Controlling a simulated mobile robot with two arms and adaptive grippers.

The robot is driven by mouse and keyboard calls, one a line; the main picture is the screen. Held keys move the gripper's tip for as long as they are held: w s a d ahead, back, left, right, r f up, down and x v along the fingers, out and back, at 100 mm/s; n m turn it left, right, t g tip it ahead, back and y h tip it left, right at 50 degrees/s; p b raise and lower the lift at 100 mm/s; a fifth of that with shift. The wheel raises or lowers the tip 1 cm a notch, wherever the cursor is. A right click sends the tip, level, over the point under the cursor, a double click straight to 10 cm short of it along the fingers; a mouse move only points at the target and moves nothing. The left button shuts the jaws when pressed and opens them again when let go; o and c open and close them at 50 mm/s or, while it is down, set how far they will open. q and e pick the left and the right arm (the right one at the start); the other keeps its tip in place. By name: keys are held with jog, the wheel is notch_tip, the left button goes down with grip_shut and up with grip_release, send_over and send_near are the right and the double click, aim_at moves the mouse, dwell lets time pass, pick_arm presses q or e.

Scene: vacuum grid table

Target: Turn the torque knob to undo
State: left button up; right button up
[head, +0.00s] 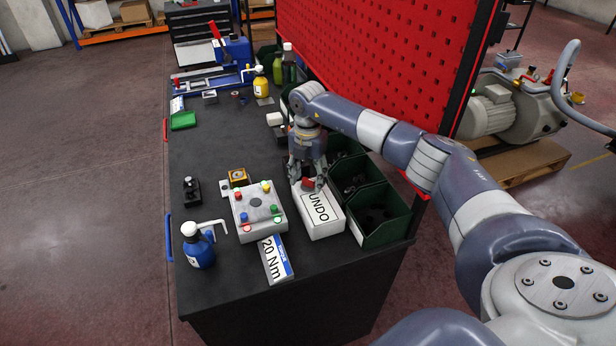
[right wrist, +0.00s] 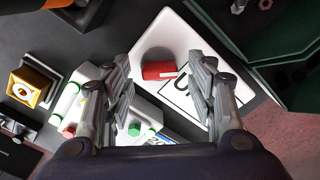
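The torque knob (head: 309,184) is a red knob on top of a white box (head: 320,226) whose front label reads "UNDO". In the right wrist view the red knob (right wrist: 158,70) has a short white mark near its right end. My right gripper (head: 306,174) points down over the box, right at the knob. In the right wrist view its fingers (right wrist: 160,62) are spread apart, with the knob showing in the gap between them and not gripped. Whether the fingertips reach down beside the knob is not clear. My left gripper is not in view.
A grey box with coloured buttons (head: 258,224) stands just left of the white box. Green bins (head: 377,238) stand close on its right, below a red perforated panel (head: 380,70). A "20 Nm" card (head: 275,258) and a blue bottle (head: 198,250) are nearer the front.

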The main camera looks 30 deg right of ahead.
aim_at(307, 180)
jog(key=shift+r, duration=0.2)
notch_tip(307, 180, up, 12)
jog(key=shift+f, duration=0.2)
dwell(0.7)
